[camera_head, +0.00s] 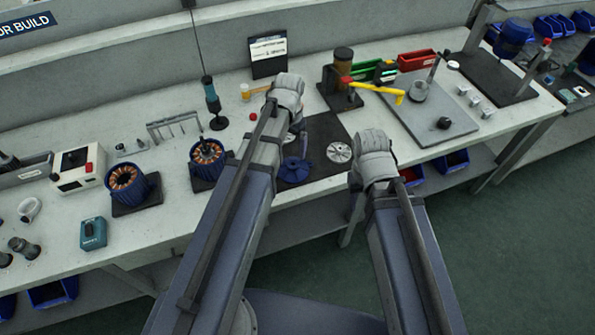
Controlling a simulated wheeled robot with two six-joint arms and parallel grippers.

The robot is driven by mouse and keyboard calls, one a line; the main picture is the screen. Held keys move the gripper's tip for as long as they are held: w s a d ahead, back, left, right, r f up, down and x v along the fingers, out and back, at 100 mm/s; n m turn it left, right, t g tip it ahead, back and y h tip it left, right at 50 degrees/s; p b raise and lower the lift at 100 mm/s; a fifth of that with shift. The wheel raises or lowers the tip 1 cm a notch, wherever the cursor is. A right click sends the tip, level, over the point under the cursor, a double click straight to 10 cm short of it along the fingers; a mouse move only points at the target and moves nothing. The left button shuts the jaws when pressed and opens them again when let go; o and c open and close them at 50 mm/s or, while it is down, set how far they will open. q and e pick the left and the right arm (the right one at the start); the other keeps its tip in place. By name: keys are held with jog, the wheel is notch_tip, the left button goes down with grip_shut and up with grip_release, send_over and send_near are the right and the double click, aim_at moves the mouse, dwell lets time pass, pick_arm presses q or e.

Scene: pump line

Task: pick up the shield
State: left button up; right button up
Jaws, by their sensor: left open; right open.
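Two round parts that could be the shield lie on a dark mat (322,128) at the table's front: a flat silver disc with openings (339,152) and a blue ribbed part (293,170). I cannot tell for certain which is the shield. My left gripper (297,127) points down over the mat, above and behind the blue part; its fingers are largely hidden by my arm. It is open and holds nothing that I can see. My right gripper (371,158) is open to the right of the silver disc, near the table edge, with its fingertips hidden.
Two blue stators with copper windings (126,182) (207,158) stand to the left. A dark press (342,78) stands behind the mat, with a yellow-handled tool (380,90) beside it. A grey plate (440,125) lies right.

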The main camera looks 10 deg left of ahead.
aim_at(293, 161)
pick_arm(q)
jog(key=shift+f+b, duration=1.05)
jog(key=shift+f, duration=0.2)
jog(key=shift+f, duration=0.15)
jog(key=f+b, duration=0.5)
jog(key=shift+w+d, duration=0.15)
jog(key=shift+d, duration=0.1)
jog(key=shift+r, duration=0.1)
grip_shut()
